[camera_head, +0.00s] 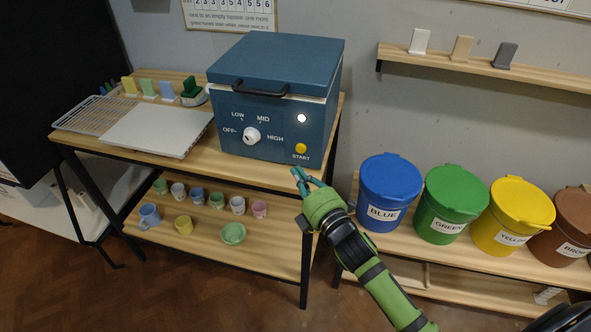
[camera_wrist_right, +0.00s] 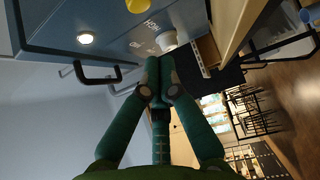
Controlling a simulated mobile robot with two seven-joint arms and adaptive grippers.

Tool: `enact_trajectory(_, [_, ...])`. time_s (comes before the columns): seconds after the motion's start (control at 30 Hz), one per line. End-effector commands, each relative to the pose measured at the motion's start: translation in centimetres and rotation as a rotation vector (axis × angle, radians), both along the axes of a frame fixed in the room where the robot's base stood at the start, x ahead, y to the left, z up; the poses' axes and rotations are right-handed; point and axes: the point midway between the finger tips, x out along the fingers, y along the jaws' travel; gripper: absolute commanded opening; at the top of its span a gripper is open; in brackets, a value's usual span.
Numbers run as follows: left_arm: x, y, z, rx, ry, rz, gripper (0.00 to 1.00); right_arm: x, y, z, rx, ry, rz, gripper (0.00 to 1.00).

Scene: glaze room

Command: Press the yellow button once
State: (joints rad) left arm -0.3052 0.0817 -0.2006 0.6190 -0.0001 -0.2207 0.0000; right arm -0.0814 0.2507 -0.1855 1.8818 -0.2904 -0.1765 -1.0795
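The yellow button (camera_head: 300,148), labelled START, is on the lower right of the front of the blue kiln (camera_head: 262,118). In the right wrist view the yellow button (camera_wrist_right: 138,4) is cut by the top edge. My right gripper (camera_head: 303,178) is just below and in front of the button in the head view, apart from it. In the right wrist view its two green fingers (camera_wrist_right: 159,66) meet at the tips with nothing between them. My left gripper is not in view.
The kiln front also has a white dial (camera_head: 251,135) and a lit white lamp (camera_head: 301,118). The kiln stands on a wooden table (camera_head: 205,150) with cups on its lower shelf. A blue bucket (camera_head: 388,180) and other coloured buckets stand to the right.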

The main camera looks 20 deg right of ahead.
Motion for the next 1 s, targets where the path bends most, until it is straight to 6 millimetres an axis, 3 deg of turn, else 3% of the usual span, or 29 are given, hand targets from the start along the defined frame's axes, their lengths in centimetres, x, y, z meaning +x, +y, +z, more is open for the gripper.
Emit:
enact_trajectory(0.03, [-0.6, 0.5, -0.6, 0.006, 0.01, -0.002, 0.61, -1.4, -0.3, -0.5, -0.002, 0.004, 0.0, 0.0])
enact_trajectory(0.2, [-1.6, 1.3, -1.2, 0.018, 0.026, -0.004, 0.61, -4.8, -0.8, -0.6, -0.003, 0.004, 0.0, 0.0])
enact_trajectory(0.4, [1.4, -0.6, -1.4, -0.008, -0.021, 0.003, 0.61, -7.1, -1.1, -0.5, 0.0, 0.003, 0.0, 0.0])
enact_trajectory(0.53, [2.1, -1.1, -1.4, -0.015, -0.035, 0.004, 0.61, -7.6, -1.2, -0.4, 0.0, 0.002, 0.0, 0.0])
enact_trajectory(1.0, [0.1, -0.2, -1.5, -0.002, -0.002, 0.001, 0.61, -7.7, -1.2, -0.4, 0.001, 0.002, 0.0, 0.0])
